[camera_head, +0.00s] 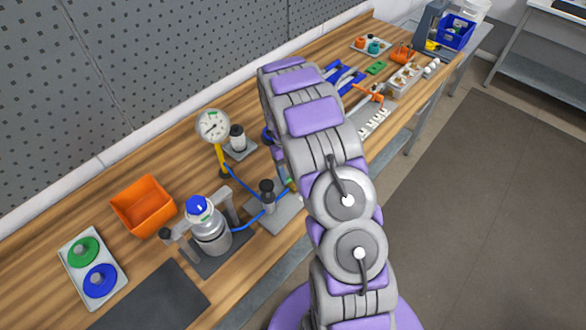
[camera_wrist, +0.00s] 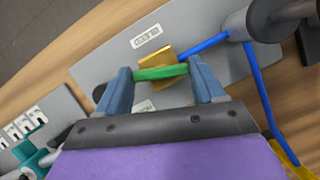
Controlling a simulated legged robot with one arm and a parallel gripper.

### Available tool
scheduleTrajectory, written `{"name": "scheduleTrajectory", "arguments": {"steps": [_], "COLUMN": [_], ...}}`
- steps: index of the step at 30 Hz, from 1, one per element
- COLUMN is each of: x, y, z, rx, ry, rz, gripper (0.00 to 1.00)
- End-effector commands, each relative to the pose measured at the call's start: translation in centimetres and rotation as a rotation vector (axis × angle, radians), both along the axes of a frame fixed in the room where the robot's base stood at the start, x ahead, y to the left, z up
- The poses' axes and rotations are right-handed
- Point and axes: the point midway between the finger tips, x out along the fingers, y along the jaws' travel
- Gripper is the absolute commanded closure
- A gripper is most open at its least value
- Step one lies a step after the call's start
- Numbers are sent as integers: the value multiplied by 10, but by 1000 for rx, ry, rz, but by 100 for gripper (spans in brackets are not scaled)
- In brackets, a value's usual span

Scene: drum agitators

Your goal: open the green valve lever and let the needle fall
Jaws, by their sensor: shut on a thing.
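The green valve lever (camera_wrist: 160,73) lies between the two fingers of my gripper (camera_wrist: 159,66) in the wrist view. My gripper is shut on it, with one finger at each end of the lever. The lever sits across a brass valve body (camera_wrist: 152,57) on a grey plate (camera_wrist: 104,68). A label reading BLEED (camera_wrist: 147,36) is on the plate behind it; a second label is partly hidden. The round white gauge (camera_head: 213,125) stands on a yellow stem in the head view; its needle is too small to read surely. My arm hides most of the valve there.
A blue hose (camera_wrist: 206,43) runs from the valve to a dark grey cylinder (camera_wrist: 262,20). In the head view, a blue-capped bottle (camera_head: 209,230), an orange bin (camera_head: 143,205) and a tray of green and blue discs (camera_head: 93,268) stand left. Several parts fill the bench's far end.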

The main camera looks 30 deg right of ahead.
Motion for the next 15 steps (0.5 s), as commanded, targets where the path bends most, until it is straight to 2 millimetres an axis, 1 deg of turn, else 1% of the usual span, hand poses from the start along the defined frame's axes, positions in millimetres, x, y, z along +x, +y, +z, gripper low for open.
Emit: {"name": "scheduleTrajectory", "arguments": {"steps": [1, 6, 15], "x": [1, 0, 0], "y": [1, 1, 2], "z": [3, 2, 1], "rx": [-1, 0, -1], "ry": [-1, -2, -1], "rz": [39, 153, 269], "gripper": [62, 62, 62]}}
